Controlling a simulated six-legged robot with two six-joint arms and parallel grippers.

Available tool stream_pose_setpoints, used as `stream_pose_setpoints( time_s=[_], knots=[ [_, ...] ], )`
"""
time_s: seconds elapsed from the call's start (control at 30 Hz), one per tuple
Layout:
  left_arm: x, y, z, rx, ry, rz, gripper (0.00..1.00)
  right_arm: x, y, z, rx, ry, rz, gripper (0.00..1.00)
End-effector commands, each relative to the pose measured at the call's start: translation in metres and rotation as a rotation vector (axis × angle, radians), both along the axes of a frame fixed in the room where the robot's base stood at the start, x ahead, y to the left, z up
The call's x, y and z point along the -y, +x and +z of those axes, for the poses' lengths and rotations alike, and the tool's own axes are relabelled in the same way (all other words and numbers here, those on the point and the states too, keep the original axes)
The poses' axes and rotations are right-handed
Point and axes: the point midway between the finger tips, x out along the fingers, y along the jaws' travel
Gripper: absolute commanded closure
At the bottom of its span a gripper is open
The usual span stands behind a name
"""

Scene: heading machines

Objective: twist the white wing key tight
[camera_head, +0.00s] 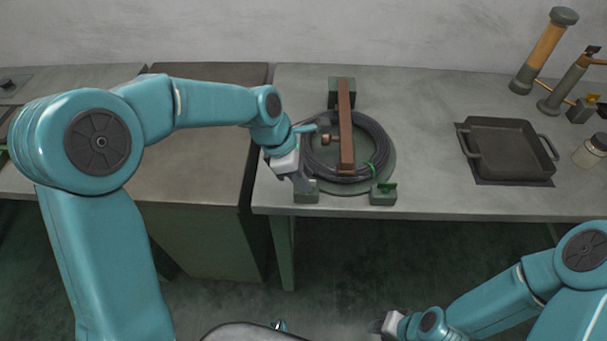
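I cannot make out the white wing key for sure; my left gripper covers the top of the left front block (306,196). My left gripper (304,184) points down and right, its grey fingers right at that block. The finger gap does not show clearly, so I cannot tell if it is open or shut. A similar block (382,197) to the right bears a green wing-shaped key (388,186). My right gripper (379,326) is low at the bottom edge, away from the bench, and its fingers barely show.
Behind the blocks, a black coiled hose (374,134) lies on a round plate under a brown bar (346,125). A black pan (508,148), a jar (590,152) and an orange-and-grey cylinder (543,52) stand to the right. The bench (425,120) between is clear.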

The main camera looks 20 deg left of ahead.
Motion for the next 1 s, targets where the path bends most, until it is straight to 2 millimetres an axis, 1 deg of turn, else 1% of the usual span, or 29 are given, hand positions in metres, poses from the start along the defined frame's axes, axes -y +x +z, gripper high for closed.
stream_pose_setpoints(
  time_s=[0.27,0.37,0.4,0.77,1.0],
  knots=[
    [0.001,0.0004,-0.002,0.0,0.0,0.0,0.68,0.0,0.0,0.0,0.0,0.0,0.0,0.68],
    [0.0005,0.0001,-0.0018,0.0,0.0,0.0,0.97,0.0,0.0,0.0,0.0,0.0,0.0,0.68],
    [0.0006,0.0,-0.0018,0.0,0.0,0.0,1.0,0.0,0.0,0.0,0.0,0.0,0.0,0.68],
    [0.0008,-0.0008,-0.003,-0.004,0.0,-0.008,1.0,0.0,0.0,0.0008,0.0,0.0,0.0,0.68],
    [0.001,-0.0009,-0.0028,-0.008,0.0,-0.09,1.0,0.0,0.0,0.0083,0.0,0.0,0.0,0.68]
  ],
)
